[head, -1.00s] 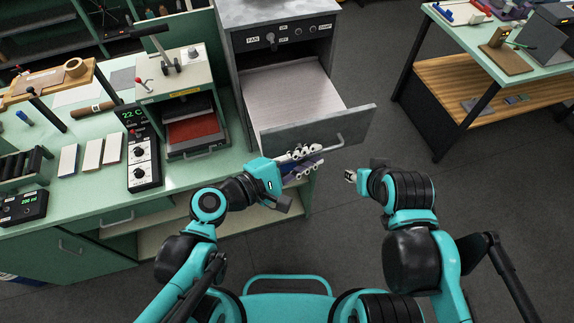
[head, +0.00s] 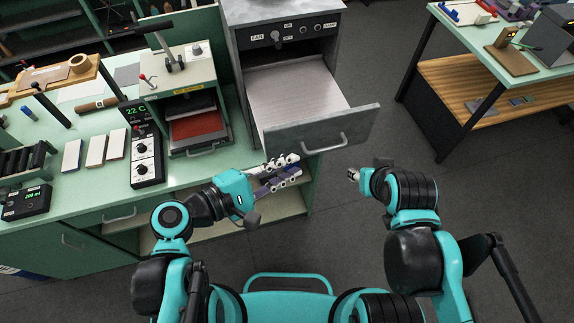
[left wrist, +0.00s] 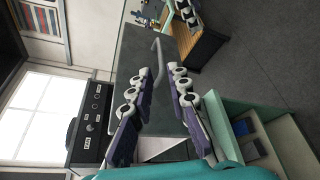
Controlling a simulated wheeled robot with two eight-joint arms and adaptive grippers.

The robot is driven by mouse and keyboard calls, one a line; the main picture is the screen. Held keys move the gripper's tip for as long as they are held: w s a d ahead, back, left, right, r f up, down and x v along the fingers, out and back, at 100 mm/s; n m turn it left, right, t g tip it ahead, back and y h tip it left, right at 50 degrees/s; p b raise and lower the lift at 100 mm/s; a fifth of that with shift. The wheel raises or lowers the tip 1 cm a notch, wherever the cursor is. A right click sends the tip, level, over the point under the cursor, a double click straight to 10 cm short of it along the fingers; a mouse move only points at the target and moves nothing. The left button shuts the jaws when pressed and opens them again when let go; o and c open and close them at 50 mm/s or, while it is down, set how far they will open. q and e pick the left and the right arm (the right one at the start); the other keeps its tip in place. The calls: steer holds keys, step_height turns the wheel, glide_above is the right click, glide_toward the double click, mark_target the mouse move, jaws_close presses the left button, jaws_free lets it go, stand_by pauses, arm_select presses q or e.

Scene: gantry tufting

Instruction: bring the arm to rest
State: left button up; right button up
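My left gripper (head: 293,165) is in front of the grey cabinet's open drawer (head: 325,128), below and left of its handle (head: 328,146). Its two purple-grey fingers are apart with nothing between them, as the left wrist view (left wrist: 161,70) shows. The drawer's front and handle (left wrist: 160,55) show beyond the fingertips there. The handle looks clear of the fingers. My right gripper (head: 353,174) points left, to the right of the left one; it is mostly hidden by its own arm, so its opening does not show.
The green bench (head: 88,193) with a small press (head: 180,75) and a control box (head: 146,160) stands at the left. A second table (head: 480,40) with a wooden shelf stands at the right. Grey floor (head: 500,200) is clear around my right arm.

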arm_select(q)
steer(key=w+a+f+m+g+y+b, duration=0.1)
steer(key=a+f+m+y+b, duration=0.2)
steer(key=f+b, duration=0.35)
steer(key=a+f+m+g+y+b, duration=0.1)
steer(key=a+f+m+y+b, duration=0.2)
steer(key=f, duration=0.7)
steer(key=w+a+f+m+y+b, duration=0.2)
steer(key=a+f+m+y+b, duration=0.4)
steer(key=a, duration=0.5)
steer(key=shift+f+m+b, duration=0.35)
steer(key=shift+f+m, duration=0.2)
steer(key=shift+m, duration=0.35)
steer(key=shift+w, duration=0.1)
